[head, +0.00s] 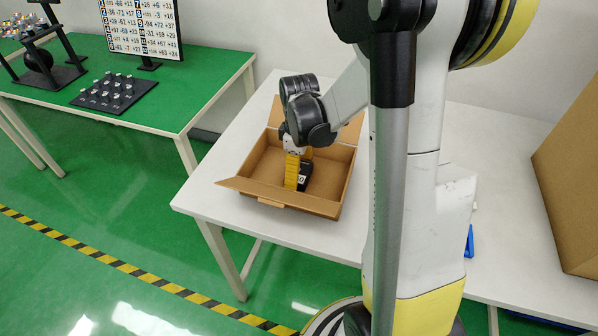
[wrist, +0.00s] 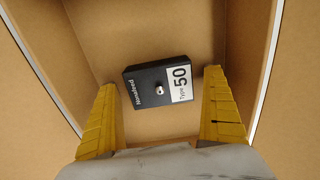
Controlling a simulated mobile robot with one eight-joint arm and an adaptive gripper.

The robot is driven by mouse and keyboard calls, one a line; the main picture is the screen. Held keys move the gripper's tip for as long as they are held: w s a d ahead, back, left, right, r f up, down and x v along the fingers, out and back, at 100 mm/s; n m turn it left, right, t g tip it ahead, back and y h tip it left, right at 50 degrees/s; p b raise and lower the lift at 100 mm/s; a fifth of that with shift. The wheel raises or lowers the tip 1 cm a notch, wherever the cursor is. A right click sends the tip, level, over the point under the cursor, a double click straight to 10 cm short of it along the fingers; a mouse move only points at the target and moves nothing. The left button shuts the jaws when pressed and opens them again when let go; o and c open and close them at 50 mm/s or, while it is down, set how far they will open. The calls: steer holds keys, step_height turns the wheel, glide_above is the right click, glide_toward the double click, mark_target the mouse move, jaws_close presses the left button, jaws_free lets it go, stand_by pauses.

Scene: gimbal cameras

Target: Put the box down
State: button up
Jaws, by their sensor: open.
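A small black box (wrist: 160,82) with a white label reading 50 and a small silver knob lies inside an open cardboard box. In the head view the black box (head: 306,172) shows partly beside my gripper. The cardboard box (head: 338,186) stands on the white table with its flaps spread. My gripper (head: 298,184) reaches down into it. In the wrist view my gripper (wrist: 162,112) is open, its yellow fingers apart on either side of the black box. A gap shows between the black box and the left finger; the right finger is close to its edge.
The white table (head: 214,190) has free room left of the cardboard box. A large cardboard box (head: 572,165) stands at the right, near a blue object (head: 469,242). A green table (head: 205,85) at the left holds a black tray of small metal pieces (head: 113,92).

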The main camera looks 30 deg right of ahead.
step_height(320, 180, up, 12)
steer(key=p, duration=0.5)
steer(key=s+a+r+m+t, duration=0.7)
steer(key=s+a+r, duration=0.2)
steer(key=a, duration=0.4)
steer(key=shift+s+a+m, duration=0.25)
steer(key=shift+s+m, duration=0.05)
steer(key=shift+s, duration=0.6)
